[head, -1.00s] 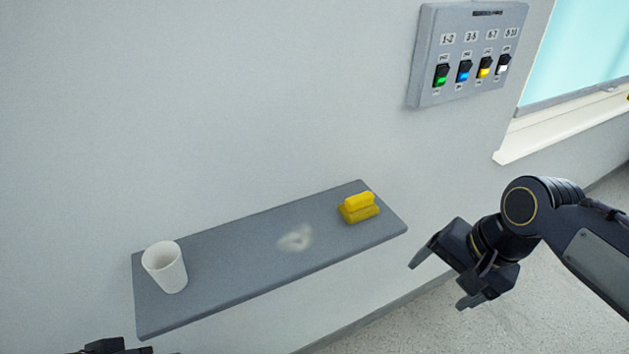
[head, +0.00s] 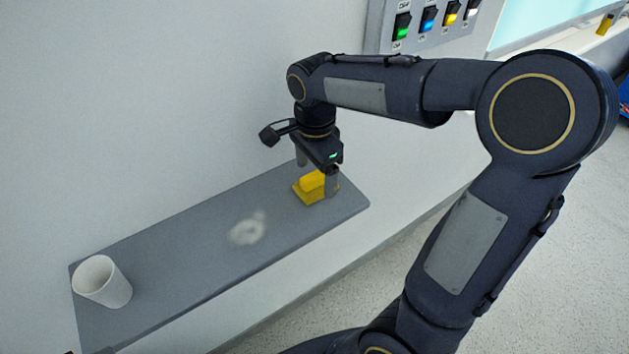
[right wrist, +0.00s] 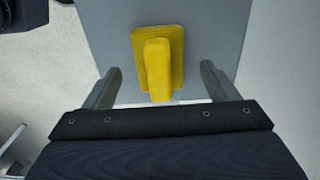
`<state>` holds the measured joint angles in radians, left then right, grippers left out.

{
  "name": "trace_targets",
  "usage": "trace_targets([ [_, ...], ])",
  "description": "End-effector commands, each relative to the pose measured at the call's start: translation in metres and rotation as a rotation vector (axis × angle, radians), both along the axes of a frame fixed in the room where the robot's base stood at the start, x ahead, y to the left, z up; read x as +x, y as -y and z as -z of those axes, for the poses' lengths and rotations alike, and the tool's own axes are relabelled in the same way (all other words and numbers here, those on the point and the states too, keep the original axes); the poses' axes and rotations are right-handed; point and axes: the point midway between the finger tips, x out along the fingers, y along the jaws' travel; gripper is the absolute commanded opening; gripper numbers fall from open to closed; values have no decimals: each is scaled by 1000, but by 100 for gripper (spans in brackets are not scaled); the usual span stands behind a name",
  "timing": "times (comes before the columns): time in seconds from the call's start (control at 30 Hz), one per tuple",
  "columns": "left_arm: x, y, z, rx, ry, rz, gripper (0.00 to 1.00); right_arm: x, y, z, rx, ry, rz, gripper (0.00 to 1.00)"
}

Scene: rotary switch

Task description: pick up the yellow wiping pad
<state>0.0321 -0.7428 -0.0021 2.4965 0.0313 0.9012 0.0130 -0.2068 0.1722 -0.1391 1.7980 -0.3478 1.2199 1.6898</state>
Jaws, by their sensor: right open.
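The yellow wiping pad (head: 311,188) lies near the right end of the grey shelf (head: 190,235). It has a raised grip on a wider base, which shows clearly in the right wrist view (right wrist: 157,62). My right gripper (head: 317,172) points down over the pad. In the right wrist view its open fingers (right wrist: 158,85) stand apart, one on each side of the pad's near end, with gaps on both sides. Nothing is held. In the head view the gripper partly covers the pad. My left gripper is not clearly seen.
A white cup (head: 102,283) stands at the shelf's left end. A pale smudge (head: 248,228) marks the shelf between cup and pad. A panel with several coloured switches (head: 425,22) is on the wall behind my right arm. The wall runs along the shelf's back edge.

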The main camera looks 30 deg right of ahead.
Motion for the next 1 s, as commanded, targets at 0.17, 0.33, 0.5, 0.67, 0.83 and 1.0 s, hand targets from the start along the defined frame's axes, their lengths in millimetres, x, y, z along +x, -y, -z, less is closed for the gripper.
trace_targets([
  [0.17,0,0,0,0,0,0,36,0,1,16,0,-1,1,80],
  [0.33,0,0,0,0,0,0,36,0,1,17,1,1,1,80],
  [0.5,0,0,0,0,0,0,36,0,1,17,1,1,1,64],
  [0.67,0,0,0,0,0,0,36,0,1,16,1,1,1,43],
  [0.83,0,0,0,0,0,0,36,0,1,16,1,1,1,32],
  [1.0,0,0,0,0,0,0,36,0,1,15,1,2,0,31],
])
